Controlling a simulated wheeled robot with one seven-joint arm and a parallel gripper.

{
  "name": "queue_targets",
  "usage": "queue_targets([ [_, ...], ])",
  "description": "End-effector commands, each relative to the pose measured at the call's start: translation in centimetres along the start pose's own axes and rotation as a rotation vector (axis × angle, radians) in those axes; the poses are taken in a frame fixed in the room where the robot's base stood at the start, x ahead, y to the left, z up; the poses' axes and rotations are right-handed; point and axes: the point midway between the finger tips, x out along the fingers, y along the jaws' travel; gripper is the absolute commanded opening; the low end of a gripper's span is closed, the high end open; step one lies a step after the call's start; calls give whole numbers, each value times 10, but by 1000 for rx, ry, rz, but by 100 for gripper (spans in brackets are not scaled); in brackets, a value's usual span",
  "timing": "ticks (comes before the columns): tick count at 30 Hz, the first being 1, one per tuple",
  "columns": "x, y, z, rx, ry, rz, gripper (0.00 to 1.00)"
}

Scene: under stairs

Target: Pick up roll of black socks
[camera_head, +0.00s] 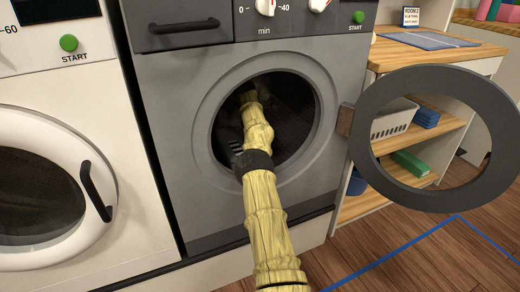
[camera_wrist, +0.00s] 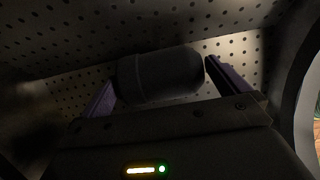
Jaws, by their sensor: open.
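The roll of black socks (camera_wrist: 160,76) lies inside the perforated drum, seen in the wrist view. It is a dark, rounded cylinder lying crosswise in front of my gripper. My gripper (camera_wrist: 158,92) is open, with one purple-grey finger on each side of the roll. I cannot tell whether the fingers touch it. In the head view my arm reaches through the round opening of the grey washing machine (camera_head: 165,120). My gripper and the socks are hidden inside the dark drum there.
The machine's round door (camera_head: 375,185) stands open to the right. A white washing machine (camera_head: 125,215) with a closed door stands at left. Wooden shelves (camera_head: 440,135) at right hold a white basket (camera_head: 392,122), blue cloths and a green item.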

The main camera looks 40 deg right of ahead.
Motion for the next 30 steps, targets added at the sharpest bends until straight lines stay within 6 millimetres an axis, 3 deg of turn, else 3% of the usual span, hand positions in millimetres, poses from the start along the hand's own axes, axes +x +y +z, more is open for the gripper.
queue_targets([
  [1, 12, 0, -1, 1, 0, 0, 100],
  [4, 20, 0, -1, 1, 1, 1, 100],
  [21, 20, 0, 0, 0, 1, 1, 100],
  [22, 20, 0, 0, 0, 1, 1, 98],
  [27, 20, 0, 0, 0, 1, 1, 68],
  [30, 20, 0, 0, 0, 1, 1, 68],
])
